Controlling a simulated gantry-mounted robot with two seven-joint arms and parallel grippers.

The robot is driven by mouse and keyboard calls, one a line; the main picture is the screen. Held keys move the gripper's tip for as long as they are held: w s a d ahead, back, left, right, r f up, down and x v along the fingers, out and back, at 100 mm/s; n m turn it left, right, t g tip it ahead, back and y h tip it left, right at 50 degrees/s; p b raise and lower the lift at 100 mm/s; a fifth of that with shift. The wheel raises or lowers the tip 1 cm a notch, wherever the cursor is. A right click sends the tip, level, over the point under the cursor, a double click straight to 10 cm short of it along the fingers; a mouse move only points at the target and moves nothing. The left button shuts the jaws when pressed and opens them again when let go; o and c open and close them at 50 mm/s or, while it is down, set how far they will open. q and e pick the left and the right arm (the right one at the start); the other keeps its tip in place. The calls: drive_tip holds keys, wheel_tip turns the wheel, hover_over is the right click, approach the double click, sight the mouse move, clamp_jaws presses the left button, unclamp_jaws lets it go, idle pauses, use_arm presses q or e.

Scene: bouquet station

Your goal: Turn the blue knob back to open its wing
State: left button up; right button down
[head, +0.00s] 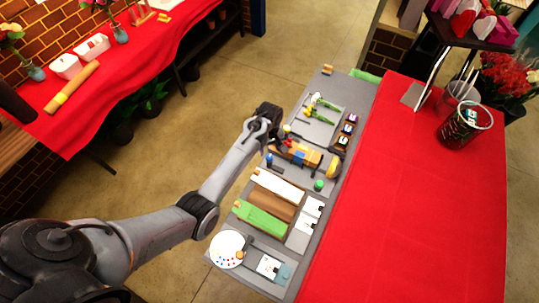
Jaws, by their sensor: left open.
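A small blue knob (269,159) stands at the left edge of the grey station board, just left of a wooden unit with yellow and blue parts (303,153). A green knob (319,184) stands at the right side of the board. Which panel is the blue knob's wing, and whether it is open, I cannot tell at this size. My left gripper (280,138) is open, above the board beside the wooden unit and a little beyond the blue knob. Its fingers are small and dark and partly merge with the parts behind. My right gripper is not in view.
A white panel (291,187) and a green panel (260,221) lie nearer on the board, with a paint palette (227,249) at the near end. Green stems (322,108) lie at the far end. The red-covered table (405,200) to the right is mostly clear.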

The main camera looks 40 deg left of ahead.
sight(269, 157)
use_arm(q)
drive_tip(key=shift+f, duration=2.9)
drive_tip(key=shift+c, duration=0.2)
drive_tip(key=c, duration=1)
